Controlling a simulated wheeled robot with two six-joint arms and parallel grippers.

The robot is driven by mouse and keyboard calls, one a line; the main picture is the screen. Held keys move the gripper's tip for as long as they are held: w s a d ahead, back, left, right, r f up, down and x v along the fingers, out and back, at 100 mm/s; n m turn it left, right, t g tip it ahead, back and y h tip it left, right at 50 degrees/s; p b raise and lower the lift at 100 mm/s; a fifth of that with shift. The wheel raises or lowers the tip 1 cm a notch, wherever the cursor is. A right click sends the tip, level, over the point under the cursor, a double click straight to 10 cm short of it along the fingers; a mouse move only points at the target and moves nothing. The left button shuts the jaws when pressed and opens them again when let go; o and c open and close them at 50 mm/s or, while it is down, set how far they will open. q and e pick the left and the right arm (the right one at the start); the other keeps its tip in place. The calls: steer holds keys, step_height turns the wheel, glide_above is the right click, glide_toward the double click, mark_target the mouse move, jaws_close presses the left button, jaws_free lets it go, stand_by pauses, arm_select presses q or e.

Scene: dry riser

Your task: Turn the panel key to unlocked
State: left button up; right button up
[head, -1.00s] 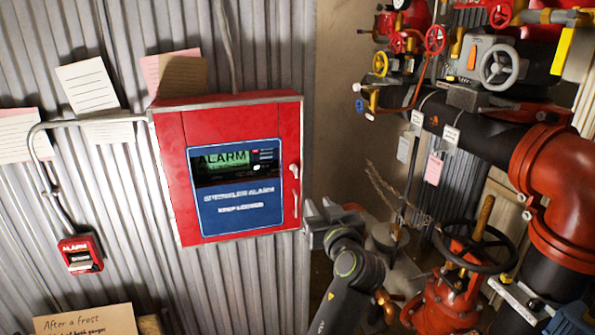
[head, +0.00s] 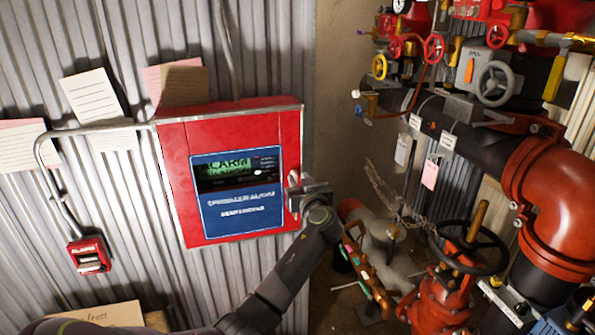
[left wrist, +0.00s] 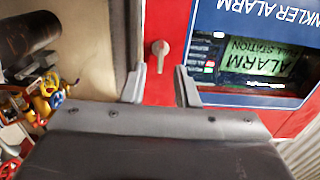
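The red alarm panel (head: 175,190) hangs on the corrugated wall in the head view, with a lit green ALARM screen and a blue label. My left gripper (head: 305,190) is at the panel's right edge and hides that part. In the left wrist view, where the panel's lettering is upside down, a small grey key (left wrist: 160,48) with a round head sits on the red face. My left gripper (left wrist: 160,75) is open, its fingertips on either side of the line to the key. The key is beyond the tips, not visibly gripped. My right gripper is not in view.
A red pull station (head: 89,254) and several paper notes are on the wall at left. Pipes, gauges and valves crowd the right side, including a red valve with a black handwheel (head: 470,247). Bare wall (head: 340,100) lies right of the panel.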

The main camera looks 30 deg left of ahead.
mark_target(296, 171)
arm_select(q)
steer(key=shift+p+x, duration=0.3)
steer(key=shift+x, duration=0.95)
jaws_close()
